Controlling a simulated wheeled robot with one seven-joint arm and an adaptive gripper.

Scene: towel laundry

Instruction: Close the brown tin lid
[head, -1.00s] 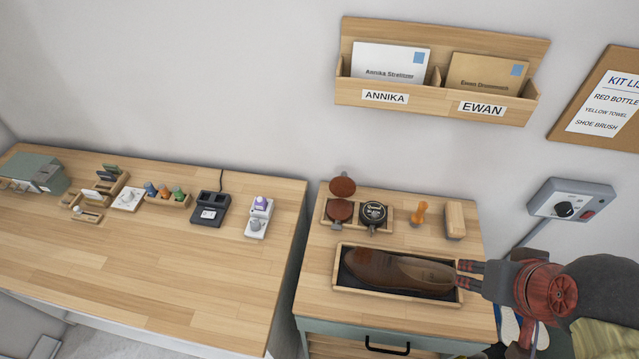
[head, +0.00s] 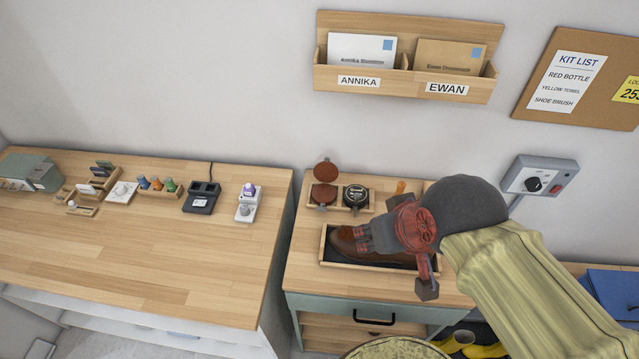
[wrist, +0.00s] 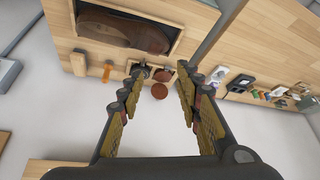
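The brown tin (head: 324,196) sits in a small wooden holder (head: 336,209) at the back left of the right-hand table. Its round brown lid (head: 326,172) stands raised behind it, so the tin is open. In the wrist view the lid (wrist: 160,91) shows between my fingers, with the tin partly beyond it. A black tin (head: 356,196) sits to the right in the same holder. My gripper (head: 362,238) is over the shoe tray, to the front right of the brown tin and apart from it. In the wrist view its fingers (wrist: 160,80) are wide apart and empty.
A brown shoe (head: 345,240) lies in a wooden tray (head: 322,250) under my gripper. An orange-handled tool (head: 401,187) stands right of the black tin, partly hidden by my arm. A letter rack (head: 405,84) hangs on the wall above. The left table (head: 130,250) has clear space in front.

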